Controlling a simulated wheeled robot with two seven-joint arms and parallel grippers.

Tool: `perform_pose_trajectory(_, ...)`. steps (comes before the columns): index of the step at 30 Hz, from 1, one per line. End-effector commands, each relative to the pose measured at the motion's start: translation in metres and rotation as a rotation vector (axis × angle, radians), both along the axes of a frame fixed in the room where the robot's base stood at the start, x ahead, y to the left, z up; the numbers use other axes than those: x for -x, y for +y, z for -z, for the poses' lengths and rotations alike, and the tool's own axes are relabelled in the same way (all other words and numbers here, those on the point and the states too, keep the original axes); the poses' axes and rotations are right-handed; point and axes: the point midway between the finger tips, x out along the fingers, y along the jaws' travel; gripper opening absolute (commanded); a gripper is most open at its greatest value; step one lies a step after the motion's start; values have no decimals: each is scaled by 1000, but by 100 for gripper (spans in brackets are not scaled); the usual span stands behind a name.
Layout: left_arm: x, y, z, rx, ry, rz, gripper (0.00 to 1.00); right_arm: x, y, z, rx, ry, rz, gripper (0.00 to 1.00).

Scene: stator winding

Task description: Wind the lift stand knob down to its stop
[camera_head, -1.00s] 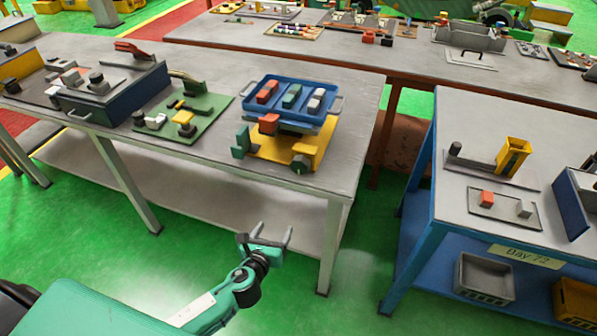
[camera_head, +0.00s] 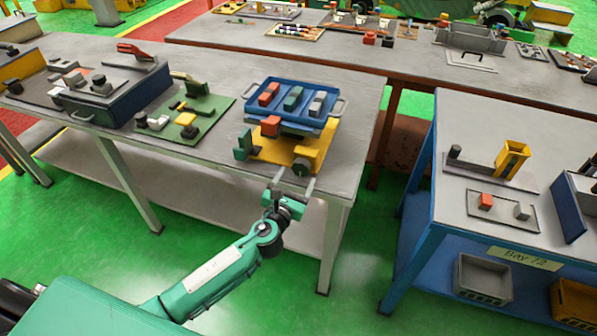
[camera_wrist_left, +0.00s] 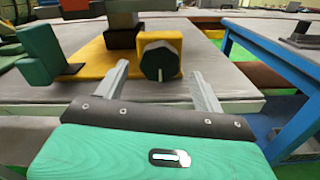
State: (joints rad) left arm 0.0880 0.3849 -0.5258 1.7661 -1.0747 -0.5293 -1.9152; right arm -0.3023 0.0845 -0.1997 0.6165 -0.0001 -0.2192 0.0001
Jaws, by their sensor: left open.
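The lift stand (camera_head: 262,150) has a yellow base and stands near the front right corner of the grey table, with a blue tray (camera_head: 265,112) on top. Its dark round knob (camera_head: 302,167) faces the front edge. In the left wrist view the knob (camera_wrist_left: 159,62) shows a white mark pointing down. My left gripper (camera_head: 295,184) is open and empty just in front of the knob. In the wrist view its two fingers (camera_wrist_left: 157,85) point at the knob, one on each side, and I see no contact. My right gripper is not in view.
The tray holds red, green and grey blocks. A green board (camera_head: 205,128) with parts lies to the left. The table's front edge is close under my left gripper. A blue bench (camera_head: 440,200) stands at right.

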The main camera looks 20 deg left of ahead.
Motion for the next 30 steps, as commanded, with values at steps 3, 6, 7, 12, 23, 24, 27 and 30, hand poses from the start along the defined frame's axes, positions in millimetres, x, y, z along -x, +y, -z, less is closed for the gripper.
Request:
perform_pose_trajectory(3,-16,-1,0,0,0,0,70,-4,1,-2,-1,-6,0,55)
perform_pose_trajectory(6,-24,-1,0,1,0,-1,70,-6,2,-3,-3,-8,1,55)
perform_pose_trajectory(7,-25,-1,0,1,0,0,70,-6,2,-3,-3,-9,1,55)
perform_pose_trajectory(12,-28,-1,0,1,0,0,70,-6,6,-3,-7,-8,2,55)
perform_pose_trajectory(23,-28,-1,0,0,0,0,30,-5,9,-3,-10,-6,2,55)
perform_pose_trajectory(24,-28,-1,0,0,0,0,25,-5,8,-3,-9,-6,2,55)
perform_pose_trajectory(27,-28,-1,0,2,0,0,25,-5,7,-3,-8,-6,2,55)
perform_pose_trajectory(30,-28,-1,1,10,0,0,25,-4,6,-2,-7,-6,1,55)
